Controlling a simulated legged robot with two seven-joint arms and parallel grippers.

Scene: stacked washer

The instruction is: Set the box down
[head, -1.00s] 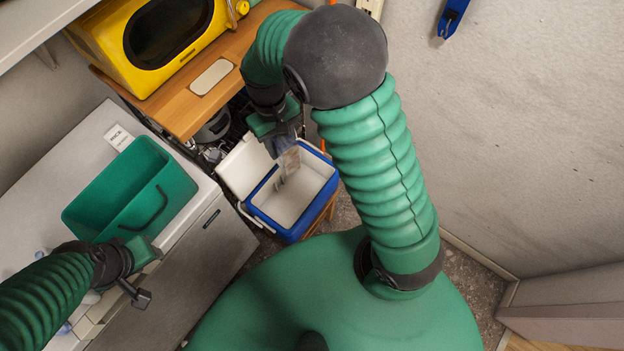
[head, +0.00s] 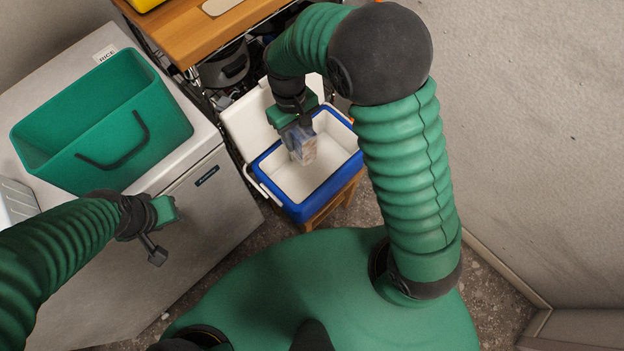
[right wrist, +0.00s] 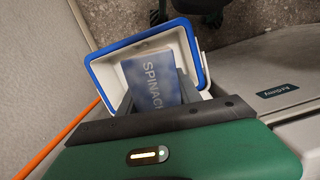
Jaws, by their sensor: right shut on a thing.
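The box is a small blue carton marked SPINACH (right wrist: 152,78); in the head view (head: 306,148) it looks pale and bluish. My right gripper (head: 299,138) is shut on it, with a dark finger on each side in the right wrist view (right wrist: 158,95). The box is over the open mouth of a blue and white cooler (head: 284,200), whose rim also shows in the right wrist view (right wrist: 104,85). I cannot tell how far below the rim the box reaches. My left gripper (head: 165,222) is empty, in front of a green bin; its finger gap is unclear.
The green bin (head: 60,165) stands on a white chest (head: 205,150) at left. The cooler's white lid (head: 245,120) is open. The cooler rests on a wooden stand (head: 335,205). A wooden shelf (head: 190,30) is behind; a bare wall (head: 540,130) is at right.

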